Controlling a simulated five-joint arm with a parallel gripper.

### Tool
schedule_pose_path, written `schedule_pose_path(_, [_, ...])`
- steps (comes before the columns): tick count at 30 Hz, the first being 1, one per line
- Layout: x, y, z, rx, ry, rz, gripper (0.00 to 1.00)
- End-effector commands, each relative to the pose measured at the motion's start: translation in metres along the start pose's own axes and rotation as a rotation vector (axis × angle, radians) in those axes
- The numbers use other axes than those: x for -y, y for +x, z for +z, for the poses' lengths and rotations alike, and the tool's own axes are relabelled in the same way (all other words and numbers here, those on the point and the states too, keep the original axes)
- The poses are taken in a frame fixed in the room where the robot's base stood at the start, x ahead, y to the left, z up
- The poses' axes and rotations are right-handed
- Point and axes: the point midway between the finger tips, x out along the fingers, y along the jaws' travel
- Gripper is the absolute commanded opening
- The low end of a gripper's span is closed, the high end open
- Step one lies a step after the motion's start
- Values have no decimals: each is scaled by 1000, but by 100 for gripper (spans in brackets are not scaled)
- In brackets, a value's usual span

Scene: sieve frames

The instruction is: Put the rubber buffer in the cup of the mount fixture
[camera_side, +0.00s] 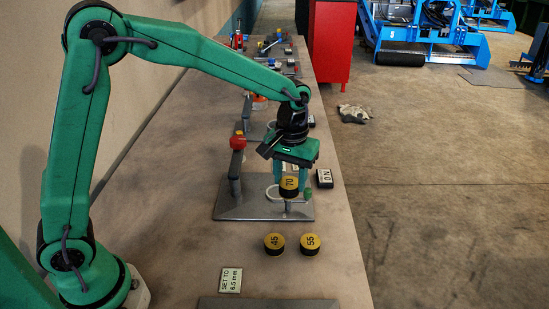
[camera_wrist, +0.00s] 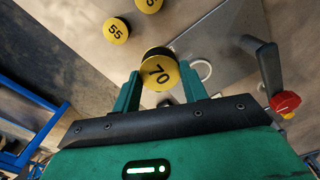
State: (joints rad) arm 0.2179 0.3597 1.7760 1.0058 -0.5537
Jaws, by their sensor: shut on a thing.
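My gripper (camera_side: 291,180) is shut on a rubber buffer (camera_side: 289,187), a short black cylinder with a yellow top marked 70. In the wrist view the buffer (camera_wrist: 159,71) sits between the two green fingers. The mount fixture (camera_side: 236,208) is a grey plate with a lever post and red knob on its left. The buffer is over the right part of this plate, in front of a pale ring (camera_side: 272,192). A pale ring (camera_wrist: 205,69) shows just right of the buffer in the wrist view. I cannot tell which part is the cup, or whether the buffer touches it.
Two more yellow-topped buffers, marked 45 (camera_side: 274,244) and 55 (camera_side: 309,244), stand on the bench nearer the camera. A card reading SET TO 6.5 mm (camera_side: 231,280) lies at the front left. A black ON box (camera_side: 324,178) is right of the plate. More fixtures stand behind.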

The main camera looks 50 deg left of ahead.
Motion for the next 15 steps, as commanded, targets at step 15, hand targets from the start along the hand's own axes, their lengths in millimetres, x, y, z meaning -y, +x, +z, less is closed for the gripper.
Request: schedule_pose_path(15, [11, 9, -19, 0, -3, 0, 18])
